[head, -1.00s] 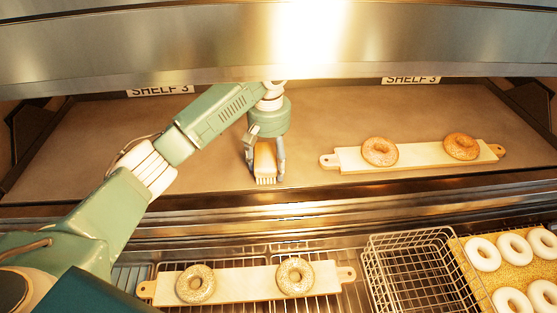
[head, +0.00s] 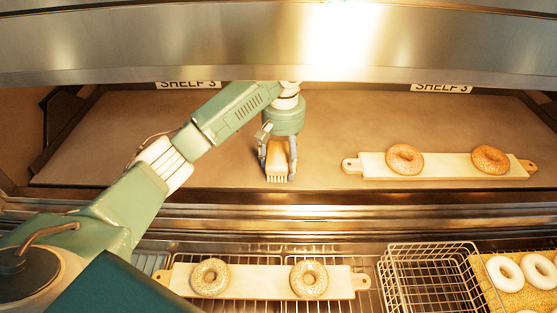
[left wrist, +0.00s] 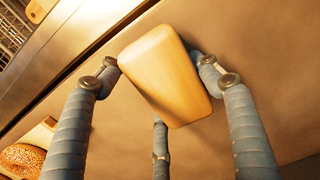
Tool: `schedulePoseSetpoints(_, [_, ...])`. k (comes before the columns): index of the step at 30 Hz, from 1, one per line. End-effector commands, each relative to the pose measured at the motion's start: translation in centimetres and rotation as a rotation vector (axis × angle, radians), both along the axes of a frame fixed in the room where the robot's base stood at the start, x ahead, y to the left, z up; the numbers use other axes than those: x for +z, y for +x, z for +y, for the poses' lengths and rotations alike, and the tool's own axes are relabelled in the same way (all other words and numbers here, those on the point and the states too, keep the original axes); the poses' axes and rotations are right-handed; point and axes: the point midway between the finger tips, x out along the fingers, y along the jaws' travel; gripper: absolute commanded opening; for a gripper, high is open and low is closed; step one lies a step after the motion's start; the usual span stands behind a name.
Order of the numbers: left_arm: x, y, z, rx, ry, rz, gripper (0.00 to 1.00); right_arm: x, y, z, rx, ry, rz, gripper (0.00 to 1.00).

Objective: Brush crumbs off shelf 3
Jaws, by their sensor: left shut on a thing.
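My left gripper (head: 278,168) is shut on a brush with a pale wooden block (head: 277,155) and light bristles. The bristles point down at the shelf 3 surface (head: 200,150), close to its front edge; I cannot tell whether they touch it. The brush's wooden block (left wrist: 165,75) fills the middle of the left wrist view, with the gripper's fingers around it. The brown shelf lies under the "SHELF 3" labels. I cannot make out any crumbs on it. My right gripper is not in view.
A wooden board (head: 440,170) with two bagels stands on the shelf, right of the brush. Below the front edge, another board (head: 260,281) with two bagels lies on a rack. A wire basket (head: 430,280) and a tray of white rings (head: 525,272) are at lower right. The shelf's left is clear.

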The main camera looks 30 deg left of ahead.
Motion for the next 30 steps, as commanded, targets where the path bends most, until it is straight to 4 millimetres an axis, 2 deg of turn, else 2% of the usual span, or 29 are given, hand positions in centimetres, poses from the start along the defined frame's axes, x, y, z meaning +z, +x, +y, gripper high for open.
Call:
schedulePoseSetpoints(6, [0.0,0.9,-1.8,-0.001,-0.001,-0.002,0.32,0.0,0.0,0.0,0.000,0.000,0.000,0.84])
schedulePoseSetpoints(14, [0.0,1.3,-2.6,-0.001,-0.001,-0.001,0.32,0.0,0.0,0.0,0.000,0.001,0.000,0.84])
schedulePoseSetpoints(24, [-0.3,2.5,-5.3,-0.002,-0.001,-0.002,0.32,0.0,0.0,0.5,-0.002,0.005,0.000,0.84])
schedulePoseSetpoints(30, [-0.4,2.8,-5.8,-0.001,-0.001,-0.001,0.32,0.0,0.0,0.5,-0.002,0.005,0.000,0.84])
